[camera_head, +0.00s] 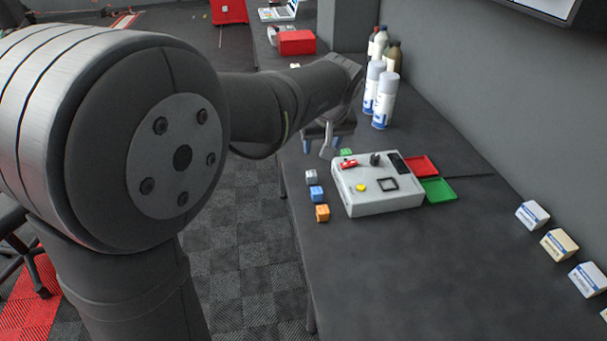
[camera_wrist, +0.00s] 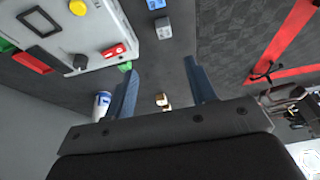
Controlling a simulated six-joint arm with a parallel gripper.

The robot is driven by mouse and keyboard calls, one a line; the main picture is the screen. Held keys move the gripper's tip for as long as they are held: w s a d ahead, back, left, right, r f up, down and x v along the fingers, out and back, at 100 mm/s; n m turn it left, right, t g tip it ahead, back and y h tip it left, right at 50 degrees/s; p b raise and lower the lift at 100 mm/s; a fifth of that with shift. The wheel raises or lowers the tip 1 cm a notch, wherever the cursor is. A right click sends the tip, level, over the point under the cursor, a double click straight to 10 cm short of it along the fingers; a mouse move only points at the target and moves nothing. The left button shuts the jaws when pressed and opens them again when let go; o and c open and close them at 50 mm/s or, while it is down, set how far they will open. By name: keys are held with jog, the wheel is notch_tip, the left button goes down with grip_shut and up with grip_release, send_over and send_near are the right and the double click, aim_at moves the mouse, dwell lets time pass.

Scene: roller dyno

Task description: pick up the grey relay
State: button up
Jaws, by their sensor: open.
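The grey relay (camera_head: 311,177) is a small cube near the left edge of the dark bench, at the back of a short row with a blue relay (camera_head: 317,193) and an orange relay (camera_head: 322,213). In the wrist view the grey relay (camera_wrist: 163,28) lies beyond the fingertips, roughly between their lines, with the blue relay (camera_wrist: 156,4) at the top edge. My gripper (camera_head: 322,146) is behind and above the grey relay in the head view, apart from it. In the wrist view my gripper (camera_wrist: 160,68) shows two blue fingers spread wide with nothing held.
A grey control box (camera_head: 378,203) stands right of the relays, with a green block (camera_head: 346,152) at its back-left corner. Red (camera_head: 421,166) and green (camera_head: 438,190) trays lie beyond it. Spray cans (camera_head: 385,102) and bottles stand behind. The bench front is clear.

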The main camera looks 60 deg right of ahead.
send_over(311, 174)
jog(key=s+a, duration=0.1)
jog(key=s, duration=0.1)
notch_tip(311, 174, down, 10)
jog(key=shift+s+r, duration=0.1)
jog(key=shift+r, duration=0.15)
jog(key=shift+w+a+x, duration=0.1)
jog(key=shift+a+x, duration=0.05)
jog(key=shift+x, duration=1.15)
jog(key=shift+w+a+x, duration=0.15)
jog(key=shift+x, duration=1.2)
jog(key=c, duration=1.1)
